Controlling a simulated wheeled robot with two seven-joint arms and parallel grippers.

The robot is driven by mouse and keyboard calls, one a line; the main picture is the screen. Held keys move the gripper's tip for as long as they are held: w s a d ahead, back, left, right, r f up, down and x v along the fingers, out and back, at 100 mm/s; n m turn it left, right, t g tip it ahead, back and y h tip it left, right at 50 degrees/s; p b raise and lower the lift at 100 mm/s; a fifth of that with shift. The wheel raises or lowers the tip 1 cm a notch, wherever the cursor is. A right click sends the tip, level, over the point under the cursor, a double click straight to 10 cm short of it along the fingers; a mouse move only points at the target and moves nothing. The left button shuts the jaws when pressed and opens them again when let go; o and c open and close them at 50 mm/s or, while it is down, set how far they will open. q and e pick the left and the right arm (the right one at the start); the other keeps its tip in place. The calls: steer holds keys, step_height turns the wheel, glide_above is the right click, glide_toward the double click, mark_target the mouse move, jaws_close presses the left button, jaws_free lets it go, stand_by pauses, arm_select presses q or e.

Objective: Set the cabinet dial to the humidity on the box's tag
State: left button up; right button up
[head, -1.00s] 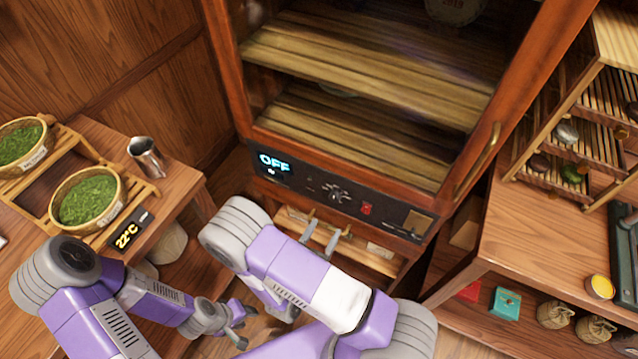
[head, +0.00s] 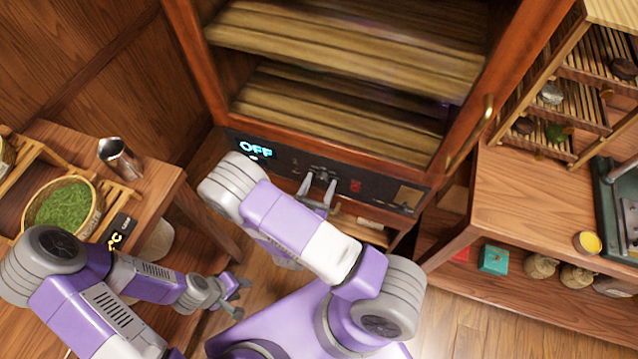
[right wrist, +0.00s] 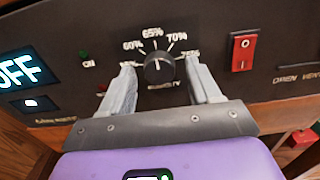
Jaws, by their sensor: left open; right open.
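The cabinet (head: 390,150) has a black control panel (head: 275,160) below its shelves. The round black dial (right wrist: 159,67) shows in the right wrist view, with marks reading 60%, 65% and 70% around it and outer marks partly covered by my fingers. Its white pointer line is up, near 65%. My right gripper (right wrist: 160,76) is open, with one finger on each side of the dial; I cannot tell if they touch it. In the head view my right gripper (head: 318,188) covers most of the dial. My left gripper (head: 240,294) is open and empty, low at the left. No readable box tag shows.
The panel's display (right wrist: 24,70) reads OFF. A red switch (right wrist: 243,52) sits right of the dial. A side table with a basket of green leaves (head: 62,208) and a metal cup (head: 120,158) is at left. A shelf rack (head: 560,95) stands on the right table.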

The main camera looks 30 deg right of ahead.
steer(key=c, duration=1)
steer(key=shift+c, duration=0.2)
steer(key=shift+n, duration=0.4)
steer(key=n+p, duration=0.2)
steer(key=n, duration=0.1)
steer(key=shift+r+n, duration=0.15)
steer(key=shift+n, duration=0.15)
steer(key=n+p, duration=0.2)
steer(key=n, duration=0.1)
steer(key=shift+n, duration=0.4)
steer(key=n+p, duration=0.1)
steer(key=n, duration=0.3)
steer(key=shift+p, duration=0.35)
steer(key=shift+n+p, duration=0.45)
steer(key=shift+n, duration=1.65)
